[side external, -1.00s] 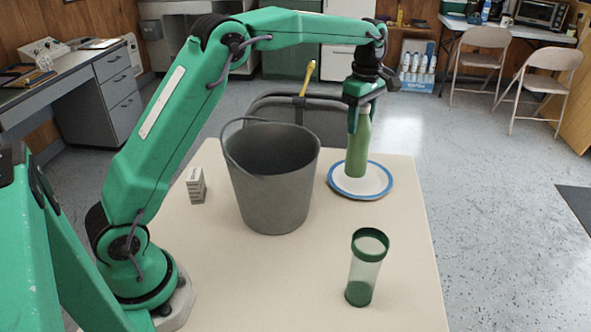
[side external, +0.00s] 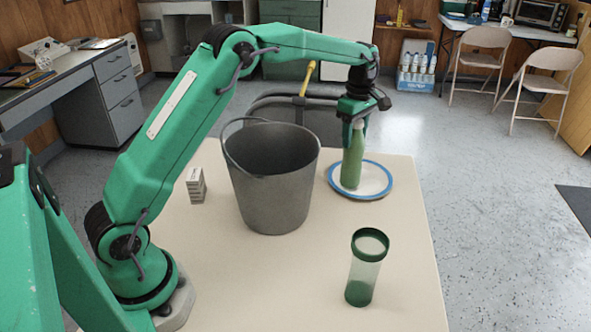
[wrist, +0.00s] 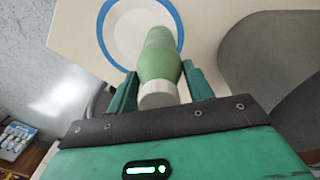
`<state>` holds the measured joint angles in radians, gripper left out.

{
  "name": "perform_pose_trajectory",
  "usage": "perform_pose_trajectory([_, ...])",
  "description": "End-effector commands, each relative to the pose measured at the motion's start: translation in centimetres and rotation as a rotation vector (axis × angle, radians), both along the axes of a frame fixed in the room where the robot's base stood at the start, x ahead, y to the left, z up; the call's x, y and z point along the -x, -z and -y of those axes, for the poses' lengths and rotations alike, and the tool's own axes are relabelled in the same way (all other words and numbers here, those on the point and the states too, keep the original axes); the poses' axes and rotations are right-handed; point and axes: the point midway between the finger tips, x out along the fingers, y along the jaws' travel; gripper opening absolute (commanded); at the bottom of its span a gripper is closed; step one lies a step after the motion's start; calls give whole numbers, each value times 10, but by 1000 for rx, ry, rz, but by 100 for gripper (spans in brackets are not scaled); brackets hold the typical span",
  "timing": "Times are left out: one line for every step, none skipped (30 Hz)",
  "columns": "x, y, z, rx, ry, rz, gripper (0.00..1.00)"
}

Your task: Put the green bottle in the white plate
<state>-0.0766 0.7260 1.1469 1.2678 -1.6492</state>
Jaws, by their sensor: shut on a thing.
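The green bottle (side external: 352,160) is upright in my gripper (side external: 354,122), which is shut on its upper part. In the side view its base is over the white plate (side external: 374,181) with a blue rim, toward the plate's left part. I cannot tell for certain whether the base touches the plate. In the wrist view the bottle (wrist: 158,55) shows its white cap toward me, between the two fingers of my gripper (wrist: 158,88). The plate (wrist: 121,32) lies beyond it, partly hidden by the bottle.
A grey bucket (side external: 272,190) with a raised handle stands left of the plate. A clear tumbler with a green rim (side external: 365,265) stands near the front right. A small stacked block (side external: 196,185) is left of the bucket.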

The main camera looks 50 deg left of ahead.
Motion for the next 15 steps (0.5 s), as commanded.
perform_pose_trajectory([0,0,0,0,0,1,18])
perform_pose_trajectory([0,0,0,0,0,1,18])
perform_pose_trajectory([0,0,0,0,0,1,18])
perform_pose_trajectory([0,0,0,0,0,1,18])
perform_pose_trajectory([0,0,0,0,0,1,18])
perform_pose_trajectory([0,0,0,0,0,1,18])
perform_pose_trajectory([0,0,0,0,0,1,18])
perform_pose_trajectory([0,0,0,0,0,1,18])
perform_pose_trajectory([0,1,0,0,0,1,18])
perform_pose_trajectory([0,2,0,0,0,1,18])
perform_pose_trajectory([0,3,0,0,0,1,18])
perform_pose_trajectory([0,3,0,0,0,1,18])
perform_pose_trajectory([0,4,0,0,0,1,53])
perform_pose_trajectory([0,4,0,0,0,1,59])
perform_pose_trajectory([0,3,0,0,0,1,67])
